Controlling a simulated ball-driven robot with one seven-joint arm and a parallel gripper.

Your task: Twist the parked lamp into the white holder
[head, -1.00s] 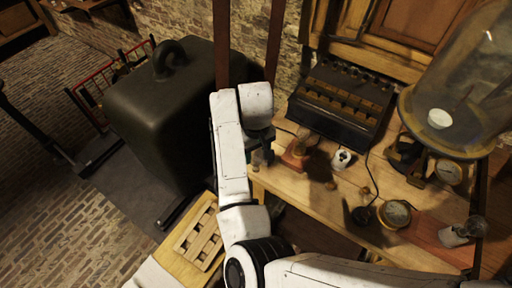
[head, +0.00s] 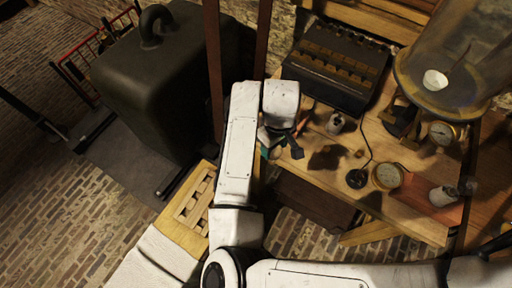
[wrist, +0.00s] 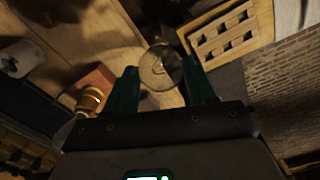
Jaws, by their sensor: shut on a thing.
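My gripper (wrist: 160,72) has its green fingers closed around a clear glass lamp (wrist: 157,66), seen end-on between the fingertips in the wrist view. In the head view my gripper (head: 272,148) is at the bench's left front edge, mostly covered by my own white wrist; the lamp cannot be made out there. The white holder (head: 336,122) stands on the bench to the right of my gripper, apart from it. It also shows at the left of the wrist view (wrist: 20,58). A brass socket (wrist: 90,100) on a reddish wooden base (wrist: 97,82) is beside the left finger.
A dark box with rows of cells (head: 337,65) stands behind the holder. A glass bell jar (head: 455,60), a brass gauge (head: 387,176) and a black disc with a cord (head: 357,178) are to the right. A slotted wooden rack (head: 195,205) lies left of the bench.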

